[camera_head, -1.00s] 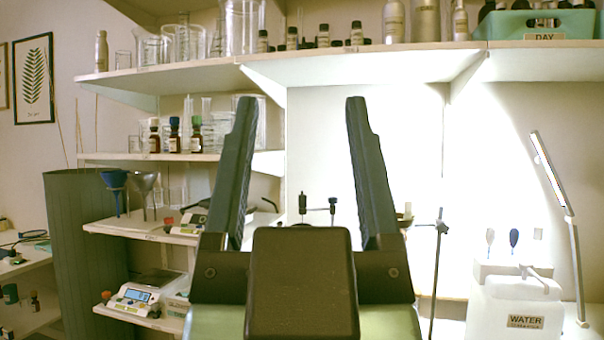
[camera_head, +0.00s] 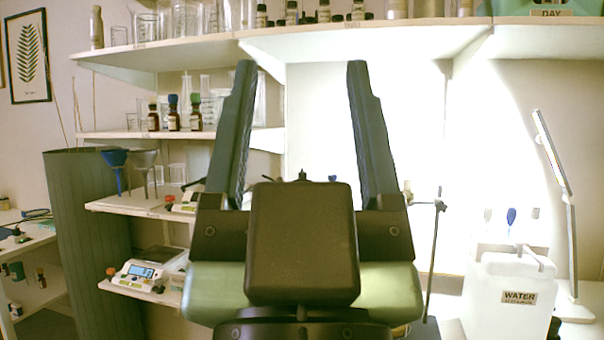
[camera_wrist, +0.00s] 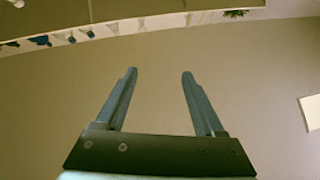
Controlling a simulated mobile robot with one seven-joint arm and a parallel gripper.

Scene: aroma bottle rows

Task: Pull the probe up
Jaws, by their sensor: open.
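My gripper (camera_head: 301,66) is raised in front of my head camera, its two long dark fingers pointing up and standing wide apart with nothing between them. In the wrist view my gripper (camera_wrist: 159,72) is also open and empty, against a plain wall. No probe can be clearly made out.
A thin stand rod (camera_head: 433,250) with a clamp is right of my gripper. A white water container (camera_head: 510,297) and a lamp (camera_head: 556,170) stand farther right. Shelves with brown bottles (camera_head: 173,121), glassware, funnels (camera_head: 116,170) and a balance (camera_head: 139,275) are at left.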

